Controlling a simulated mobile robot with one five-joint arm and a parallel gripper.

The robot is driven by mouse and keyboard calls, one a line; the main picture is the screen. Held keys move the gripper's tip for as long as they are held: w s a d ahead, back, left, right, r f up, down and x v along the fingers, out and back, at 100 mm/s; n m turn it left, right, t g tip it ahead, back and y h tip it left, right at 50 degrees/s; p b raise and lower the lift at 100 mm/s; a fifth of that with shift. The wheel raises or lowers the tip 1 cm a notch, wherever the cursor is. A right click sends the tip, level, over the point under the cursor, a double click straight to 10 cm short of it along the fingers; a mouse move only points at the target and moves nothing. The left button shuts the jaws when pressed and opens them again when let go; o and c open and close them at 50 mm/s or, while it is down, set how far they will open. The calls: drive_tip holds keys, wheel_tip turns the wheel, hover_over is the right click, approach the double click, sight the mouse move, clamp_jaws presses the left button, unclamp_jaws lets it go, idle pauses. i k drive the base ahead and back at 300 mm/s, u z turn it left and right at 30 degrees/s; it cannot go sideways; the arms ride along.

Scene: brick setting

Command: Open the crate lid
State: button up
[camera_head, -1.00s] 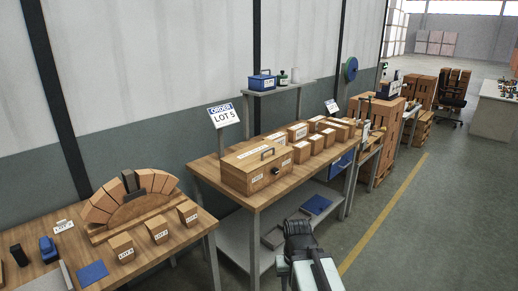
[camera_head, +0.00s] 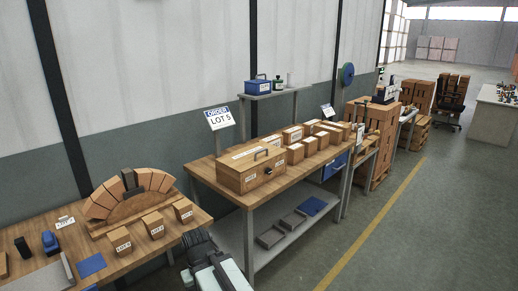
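The wooden crate (camera_head: 243,181) stands on the near end of the middle workbench. Its lid (camera_head: 252,158) is down, with a dark handle on top and white labels. A dark latch shows on the crate's right-hand front. My arm (camera_head: 212,262) is at the bottom, in front of the gap between the two benches, below and left of the crate. The arm is apart from the crate. My gripper's fingers cannot be made out, so whether it is open or shut is unclear.
Several wooden boxes (camera_head: 295,153) stand behind the crate on the workbench (camera_head: 279,186). A sign reading LOT 5 (camera_head: 220,117) rises behind it. A brick arch (camera_head: 131,204) and small blocks occupy the left bench (camera_head: 152,258). The floor (camera_head: 400,235) at right is clear.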

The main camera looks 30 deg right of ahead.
sight(241, 161)
drive_tip(key=i, duration=0.85)
